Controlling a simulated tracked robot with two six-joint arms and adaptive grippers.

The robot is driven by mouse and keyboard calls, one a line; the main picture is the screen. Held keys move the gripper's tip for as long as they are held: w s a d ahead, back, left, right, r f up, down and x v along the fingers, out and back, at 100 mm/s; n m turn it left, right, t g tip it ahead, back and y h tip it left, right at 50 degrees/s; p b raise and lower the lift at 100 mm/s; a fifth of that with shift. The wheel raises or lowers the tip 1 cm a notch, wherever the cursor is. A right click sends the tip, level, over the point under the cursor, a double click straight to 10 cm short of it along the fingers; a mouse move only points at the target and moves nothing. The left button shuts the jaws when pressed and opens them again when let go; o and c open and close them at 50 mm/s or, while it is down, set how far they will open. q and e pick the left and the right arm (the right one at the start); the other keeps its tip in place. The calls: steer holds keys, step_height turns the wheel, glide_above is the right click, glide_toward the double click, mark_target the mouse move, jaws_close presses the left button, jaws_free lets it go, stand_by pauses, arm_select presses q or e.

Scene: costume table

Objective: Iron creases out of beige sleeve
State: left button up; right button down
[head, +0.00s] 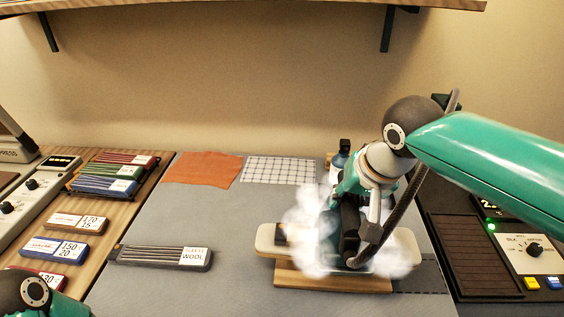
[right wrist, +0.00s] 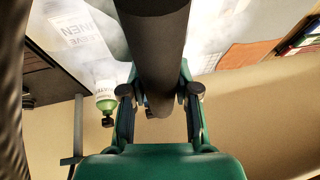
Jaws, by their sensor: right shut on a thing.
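The beige sleeve board or covered sleeve (head: 268,239) lies across a wooden base (head: 330,284) at the right of the grey mat. I cannot tell cloth from board, and no crease shows. My right gripper (head: 350,208) is over it, shut on the dark handle of an iron (head: 350,243). The handle (right wrist: 158,45) runs between the fingers in the right wrist view. White steam surrounds the iron and hides its soleplate and much of the beige surface. My left arm shows only partly at the bottom left; its gripper is out of view.
A dark grey strip labelled wool (head: 160,257) lies on the mat (head: 225,285). An orange cloth (head: 202,169) and a checked cloth (head: 279,171) lie at the back. A bottle (right wrist: 106,98) stands behind the board. A control panel (head: 528,250) is at right; coloured labelled blocks are at left.

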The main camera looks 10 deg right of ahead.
steer(key=shift+s+d, duration=0.2)
steer(key=shift+d, duration=0.55)
steer(key=shift+s+d, duration=0.2)
steer(key=shift+d, duration=0.5)
steer(key=shift+s+d, duration=0.2)
steer(key=shift+d, duration=0.55)
steer(key=shift+r+p, duration=0.15)
steer(key=shift+p, duration=0.15)
steer(key=shift+r+p, duration=0.3)
steer(key=shift+r, duration=0.55)
step_height(320, 180, up, 6)
steer(key=p, duration=0.5)
